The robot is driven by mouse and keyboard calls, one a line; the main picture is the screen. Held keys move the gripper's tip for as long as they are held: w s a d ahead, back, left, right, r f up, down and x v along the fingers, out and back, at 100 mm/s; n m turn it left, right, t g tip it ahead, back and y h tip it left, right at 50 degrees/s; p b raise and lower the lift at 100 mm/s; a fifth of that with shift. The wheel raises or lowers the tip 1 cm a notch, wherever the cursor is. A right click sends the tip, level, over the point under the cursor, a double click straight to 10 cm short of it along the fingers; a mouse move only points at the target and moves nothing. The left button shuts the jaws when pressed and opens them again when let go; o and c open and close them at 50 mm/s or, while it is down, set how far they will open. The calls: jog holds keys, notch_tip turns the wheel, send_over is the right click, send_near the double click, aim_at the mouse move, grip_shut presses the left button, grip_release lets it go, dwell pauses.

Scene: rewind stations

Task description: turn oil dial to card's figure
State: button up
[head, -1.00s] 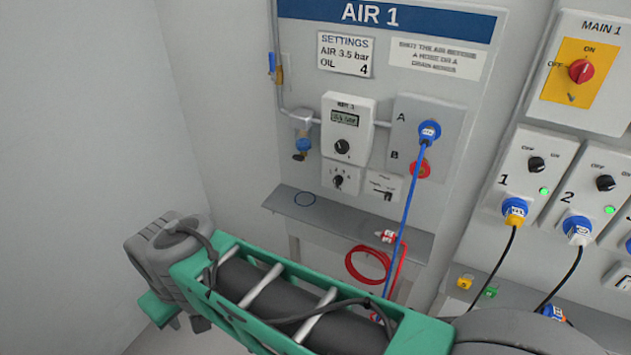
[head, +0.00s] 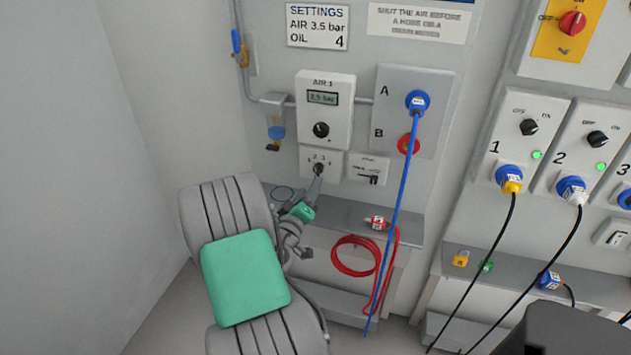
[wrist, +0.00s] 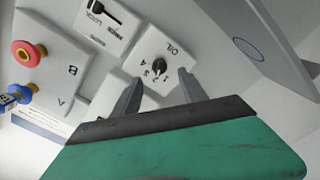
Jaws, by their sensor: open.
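The oil dial (head: 319,167) is a small black knob on a white plate below the AIR 1 unit. In the wrist view the dial (wrist: 159,64) shows between and just beyond my fingertips, with "OIL" and small figures around it. Its exact pointer setting is too small to tell. The settings card (head: 318,26) reads AIR 3.5 bar and OIL 4. My gripper (wrist: 161,76) is open and empty, one finger on each side of the dial in that picture. Contact with the knob cannot be told. In the head view my gripper (head: 317,185) is just below the dial.
The AIR 1 unit (head: 325,84) with its display and knob is just above. A small switch plate (head: 369,169) is right of the dial. A grey shelf (head: 345,213) juts out below. A blue hose (head: 398,190) hangs at the right, and a red coiled hose (head: 345,268) lies lower.

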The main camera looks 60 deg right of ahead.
aim_at(317, 173)
jog(key=d, duration=0.2)
jog(key=d+p, duration=0.1)
jog(key=d, duration=0.2)
jog(key=w+d, duration=0.1)
jog(key=d, duration=0.1)
jog(key=shift+w+d+r+p, duration=0.15)
jog(key=shift+d+p, duration=0.1)
jog(key=shift+p, duration=0.15)
jog(key=shift+c, duration=0.2)
grip_shut()
